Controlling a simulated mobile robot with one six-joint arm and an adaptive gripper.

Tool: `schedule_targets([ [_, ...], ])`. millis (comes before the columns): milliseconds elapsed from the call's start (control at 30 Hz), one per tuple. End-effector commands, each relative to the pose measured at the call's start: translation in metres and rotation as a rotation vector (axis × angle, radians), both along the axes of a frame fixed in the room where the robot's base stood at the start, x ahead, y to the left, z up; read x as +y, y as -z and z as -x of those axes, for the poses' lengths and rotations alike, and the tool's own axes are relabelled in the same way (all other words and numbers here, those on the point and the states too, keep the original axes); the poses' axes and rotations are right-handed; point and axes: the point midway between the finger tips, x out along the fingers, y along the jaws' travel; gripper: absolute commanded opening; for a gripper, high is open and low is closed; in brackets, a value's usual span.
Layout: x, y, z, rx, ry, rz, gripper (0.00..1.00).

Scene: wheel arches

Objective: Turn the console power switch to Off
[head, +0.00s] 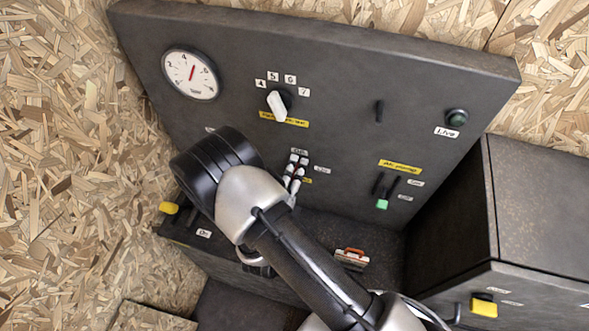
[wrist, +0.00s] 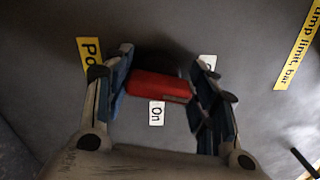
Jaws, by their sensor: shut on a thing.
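The power switch shows in the wrist view as a red handle (wrist: 160,87) on the dark console panel. My gripper (wrist: 166,76) is around the red handle, one finger at each end, shut on it. A second white label (wrist: 208,66) is mostly hidden behind the right finger. A yellow label starting "Po" (wrist: 88,60) is partly behind the left finger. In the head view my gripper (head: 296,170) reaches the lower middle of the console (head: 330,50); the handle is mostly hidden there.
A white selector knob (head: 277,104) and a gauge (head: 191,74) sit higher on the panel. A green-tipped lever (head: 382,203) is to the right. A yellow-handled lever (head: 169,208) is at lower left. A dark cabinet (head: 540,210) stands at right.

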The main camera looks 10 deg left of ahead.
Motion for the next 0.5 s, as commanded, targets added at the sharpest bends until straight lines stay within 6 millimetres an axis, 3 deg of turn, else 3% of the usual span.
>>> schedule_targets([
  [500, 0.0004, 0.0013, 0.0000, 0.030, 0.000, 0.210, 0.29],
])
